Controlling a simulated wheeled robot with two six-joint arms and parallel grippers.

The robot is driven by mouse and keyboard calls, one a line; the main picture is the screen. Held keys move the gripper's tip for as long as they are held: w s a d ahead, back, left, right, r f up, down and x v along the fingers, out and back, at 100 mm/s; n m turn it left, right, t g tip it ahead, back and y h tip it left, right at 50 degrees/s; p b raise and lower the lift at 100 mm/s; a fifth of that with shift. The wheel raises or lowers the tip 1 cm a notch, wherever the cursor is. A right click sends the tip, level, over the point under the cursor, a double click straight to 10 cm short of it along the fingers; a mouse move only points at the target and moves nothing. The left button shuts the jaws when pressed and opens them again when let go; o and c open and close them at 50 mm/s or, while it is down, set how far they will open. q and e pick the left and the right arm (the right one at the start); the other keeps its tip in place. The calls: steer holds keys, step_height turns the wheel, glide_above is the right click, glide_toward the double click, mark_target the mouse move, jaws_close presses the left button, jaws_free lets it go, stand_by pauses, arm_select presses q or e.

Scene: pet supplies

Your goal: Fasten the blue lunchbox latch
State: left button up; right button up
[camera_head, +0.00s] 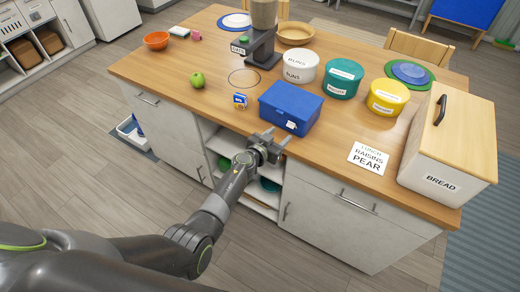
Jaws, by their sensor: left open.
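The blue lunchbox (287,100) stands on the wooden counter near its front edge, with its lid down. A small white patch (291,125) shows on its front face; I cannot tell from here how the latch sits. My left gripper (272,137) is open just in front of the lunchbox, at the counter's front edge, slightly below and left of the white patch. It appears apart from the box, and nothing shows between its fingers. My right gripper is not in view.
A small raisin box (240,100) and a green apple (198,80) stand left of the lunchbox. White (301,67), teal (343,78) and yellow (388,96) canisters stand behind and right.

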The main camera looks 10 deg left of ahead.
arm_select(q)
steer(key=v, duration=1)
steer(key=shift+s, duration=0.25)
steer(key=shift+a, duration=0.1)
